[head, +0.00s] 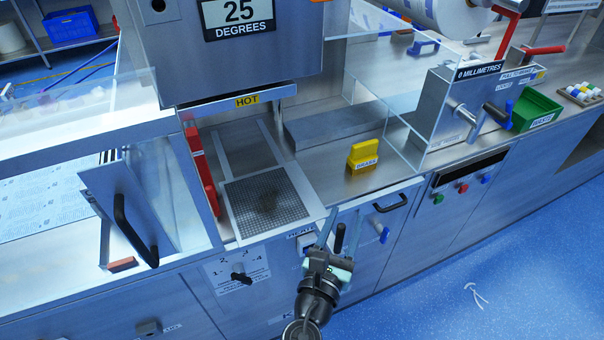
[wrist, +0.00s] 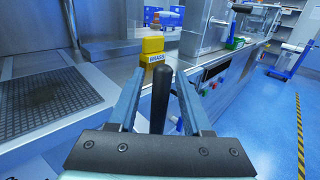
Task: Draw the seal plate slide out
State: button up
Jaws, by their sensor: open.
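The seal plate (head: 290,205) is a flat plate with a dark square mesh and a brown smudge, lying under the hot head at the counter's front edge. Its mesh also shows at the left of the wrist view (wrist: 45,98). My gripper (head: 346,212) is open, right of the plate and in front of the cabinet face. A black upright handle (wrist: 161,100) stands between its spread fingers, with gaps on both sides in the wrist view. The handle's lower end is hidden by my gripper, so I cannot tell what it joins.
A metal press head marked HOT (head: 240,100) hangs above the plate. A numbered dial (head: 241,274) and a black door handle (head: 392,203) are on the front.

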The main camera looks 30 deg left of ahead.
jog(key=shift+s+d+b, duration=0.2)
jog(key=shift+s+b, duration=0.05)
jog(key=shift+s, duration=1.25)
jog(key=shift+s+d+b, duration=0.15)
jog(key=shift+s+b, duration=0.05)
jog(key=shift+s, duration=1.3)
jog(key=shift+s+d+b, duration=0.2)
jog(key=shift+s+b, duration=0.05)
jog(key=shift+s, duration=1.25)
jog(key=shift+w+r, duration=0.1)
